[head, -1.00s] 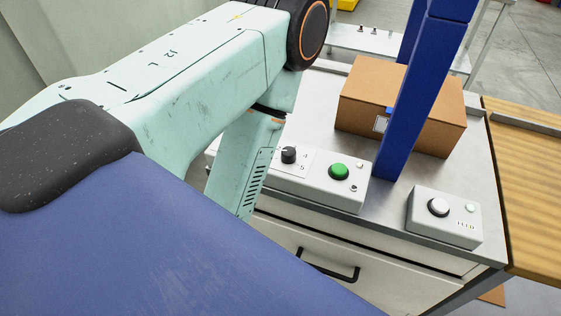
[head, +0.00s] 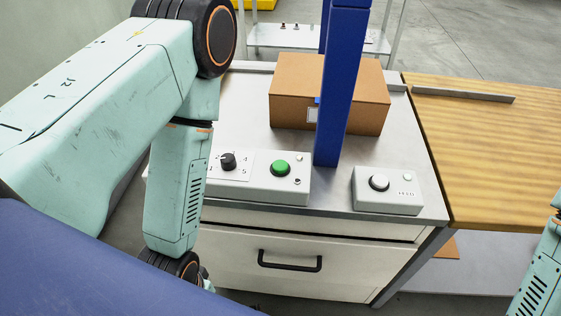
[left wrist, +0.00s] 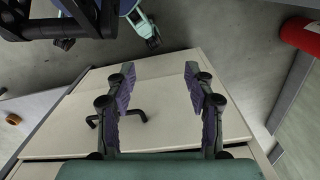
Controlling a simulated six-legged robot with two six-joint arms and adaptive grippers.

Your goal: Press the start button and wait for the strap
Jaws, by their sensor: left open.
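A green button (head: 281,168) stands on a grey control box (head: 258,190) at the front of the metal worktop. The same box carries a black dial knob (head: 228,160) and a small switch. To its right, a separate grey box (head: 400,203) has a white button (head: 379,183). I cannot make out a strap. My left arm hangs down left of the control box in the head view, its gripper hidden there. In the left wrist view my left gripper (left wrist: 160,76) is open and empty, over the cabinet front. My right gripper is out of view.
A cardboard box (head: 295,92) stands on the worktop behind a blue post (head: 342,90). A cabinet drawer with a black handle (head: 290,262) is below. A wooden table (head: 490,150) adjoins on the right. A red cylinder (left wrist: 300,36) shows in the left wrist view.

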